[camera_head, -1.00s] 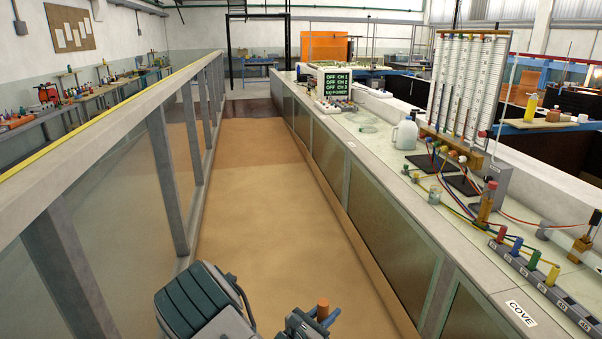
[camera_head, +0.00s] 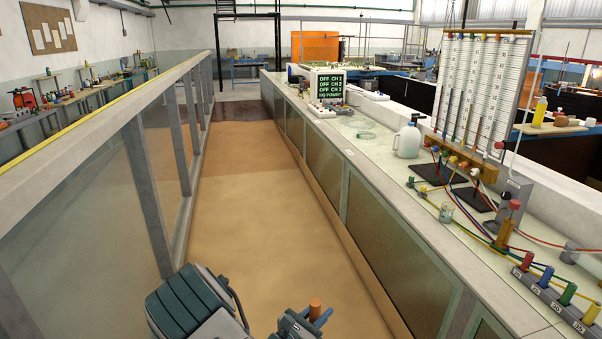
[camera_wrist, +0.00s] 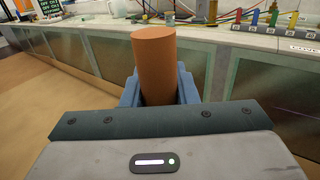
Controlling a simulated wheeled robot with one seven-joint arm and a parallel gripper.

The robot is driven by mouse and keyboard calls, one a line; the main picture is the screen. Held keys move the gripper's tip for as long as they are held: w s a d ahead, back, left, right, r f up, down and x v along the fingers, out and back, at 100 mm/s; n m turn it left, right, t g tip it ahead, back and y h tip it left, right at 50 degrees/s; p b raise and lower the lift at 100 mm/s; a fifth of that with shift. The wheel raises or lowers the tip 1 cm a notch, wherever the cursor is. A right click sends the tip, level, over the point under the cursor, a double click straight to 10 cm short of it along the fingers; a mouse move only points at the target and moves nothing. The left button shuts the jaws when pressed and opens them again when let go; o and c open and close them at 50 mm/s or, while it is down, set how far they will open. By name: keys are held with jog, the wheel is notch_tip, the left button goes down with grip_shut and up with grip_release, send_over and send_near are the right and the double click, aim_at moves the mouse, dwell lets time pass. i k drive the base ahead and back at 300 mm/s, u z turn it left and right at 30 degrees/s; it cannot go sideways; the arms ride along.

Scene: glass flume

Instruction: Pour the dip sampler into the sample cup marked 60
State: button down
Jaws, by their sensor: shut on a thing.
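My gripper (camera_head: 305,322) is at the bottom of the head view, in front of the bench. It is shut on an upright orange-brown cylinder, which looks like the handle of the dip sampler (camera_head: 315,308). The cylinder (camera_wrist: 155,60) also stands between the blue-grey fingers in the wrist view. The sampler's lower part is hidden behind the gripper. A small clear glass vessel (camera_head: 446,212) stands on the bench at the right, well apart from my gripper. It also shows in the wrist view (camera_wrist: 169,18). No cup mark 60 is readable.
The long bench (camera_head: 375,180) runs along the right. It bears a white jug (camera_head: 407,140), a manometer board (camera_head: 478,95), hoses and a grey block with coloured plugs (camera_head: 545,290). A glass-sided wall (camera_head: 140,170) stands at left. The tan floor (camera_head: 250,215) between is clear.

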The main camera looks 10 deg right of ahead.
aim_at(446, 208)
jog(key=i, duration=3.55)
jog(key=z, duration=1.45)
